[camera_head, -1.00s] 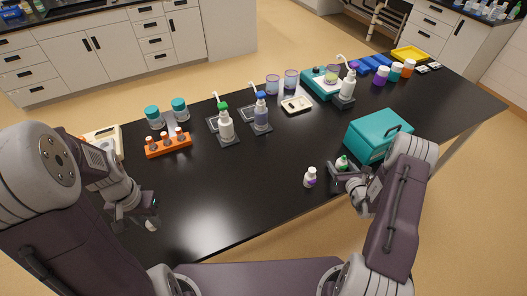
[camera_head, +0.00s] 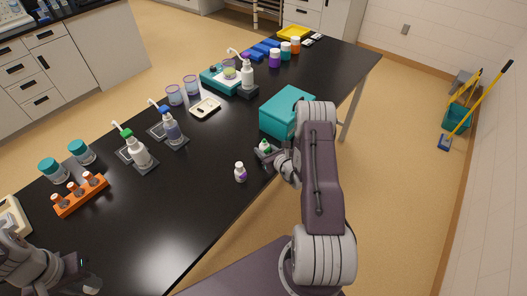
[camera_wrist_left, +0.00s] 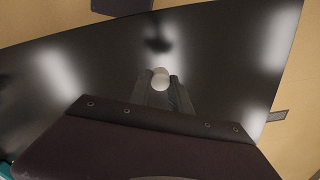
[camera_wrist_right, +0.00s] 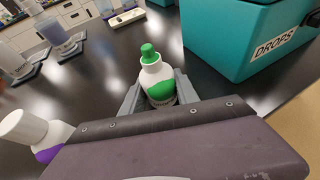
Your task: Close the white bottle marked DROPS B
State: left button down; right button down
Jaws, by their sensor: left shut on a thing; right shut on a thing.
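My left gripper (camera_head: 88,283) is at the lower left, shut on a small round white thing (camera_wrist_left: 160,80), which looks like a cap, above the black table.
A teal box (camera_head: 287,112) marked DROPS (camera_wrist_right: 274,44) stands just behind the held bottle. Pump bottles (camera_head: 138,152), an orange rack (camera_head: 80,195) and teal-lidded jars (camera_head: 52,170) line the back left.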

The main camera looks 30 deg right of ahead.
aim_at(266, 145)
pick_arm(q)
jog(key=shift+f, duration=0.2)
pick_arm(e)
notch_tip(266, 145, up, 3)
jog(key=shift+r, duration=0.2)
pick_arm(q)
jog(key=shift+f+b, duration=0.5)
jog(key=shift+b, duration=0.15)
pick_arm(e)
jog(key=s+d+r, duration=0.5)
jog(key=s+r, duration=0.1)
jog(key=s, duration=0.4)
jog(key=shift+s+r, duration=0.3)
jog(key=shift+r, duration=0.05)
jog(key=c, duration=1.8)
grip_release()
grip_shut()
